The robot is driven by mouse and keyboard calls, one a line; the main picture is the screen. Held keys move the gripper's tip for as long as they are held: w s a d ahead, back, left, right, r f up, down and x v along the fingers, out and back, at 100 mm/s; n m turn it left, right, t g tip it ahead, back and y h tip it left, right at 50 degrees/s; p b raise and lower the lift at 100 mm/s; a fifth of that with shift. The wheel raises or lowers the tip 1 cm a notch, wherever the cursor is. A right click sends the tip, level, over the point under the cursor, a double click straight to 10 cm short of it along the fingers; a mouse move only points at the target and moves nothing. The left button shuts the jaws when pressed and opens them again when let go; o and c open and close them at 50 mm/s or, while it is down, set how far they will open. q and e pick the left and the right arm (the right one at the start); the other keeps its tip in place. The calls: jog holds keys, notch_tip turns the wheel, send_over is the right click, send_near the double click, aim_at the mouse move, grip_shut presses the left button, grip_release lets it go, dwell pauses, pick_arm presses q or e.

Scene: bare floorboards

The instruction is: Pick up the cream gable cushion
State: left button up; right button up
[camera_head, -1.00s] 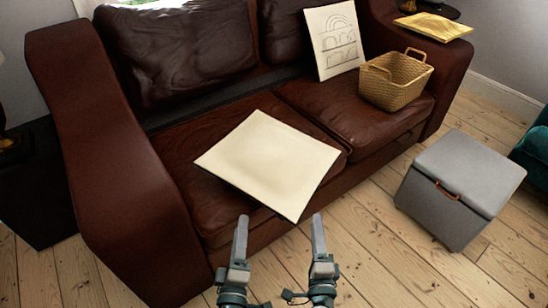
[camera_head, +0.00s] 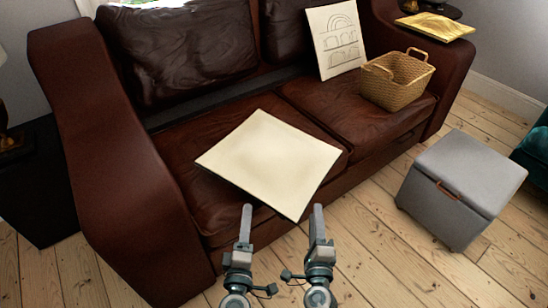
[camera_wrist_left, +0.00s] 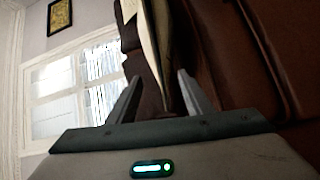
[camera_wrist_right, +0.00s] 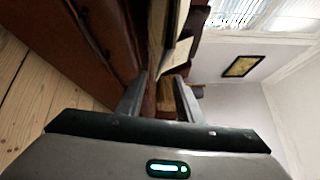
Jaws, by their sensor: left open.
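A plain cream square cushion (camera_head: 268,160) lies nearly flat on the left seat of the brown sofa, its near corner over the front edge. A second cream cushion (camera_head: 335,40) with line-drawn arches leans on the backrest. I cannot tell which is the gable one. My left gripper (camera_head: 247,208) and right gripper (camera_head: 318,208) are in front of the plain cushion's near edge. In the left wrist view this cushion (camera_wrist_left: 152,42) shows edge-on between the open fingers; I cannot tell if it is between the tips. My right gripper's fingers (camera_wrist_right: 160,82) are apart and appear empty.
A wicker basket (camera_head: 398,80) stands on the sofa's (camera_head: 122,190) right seat. A yellow cushion (camera_head: 436,26) lies on the right armrest. A grey storage ottoman (camera_head: 455,200) stands on the floor at right. Floorboards (camera_head: 385,240) between are clear.

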aim_at(251, 179)
pick_arm(q)
jog(key=w, duration=1.4)
jog(key=shift+w+d, duration=0.15)
jog(key=shift+d, duration=0.15)
pick_arm(e)
jog(key=w, duration=1.4)
jog(key=shift+w+d, duration=0.2)
jog(key=shift+d, duration=0.1)
pick_arm(q)
jog(key=c, duration=0.8)
pick_arm(e)
grip_shut()
pick_arm(q)
grip_shut()
pick_arm(e)
jog(key=shift+r, duration=0.1)
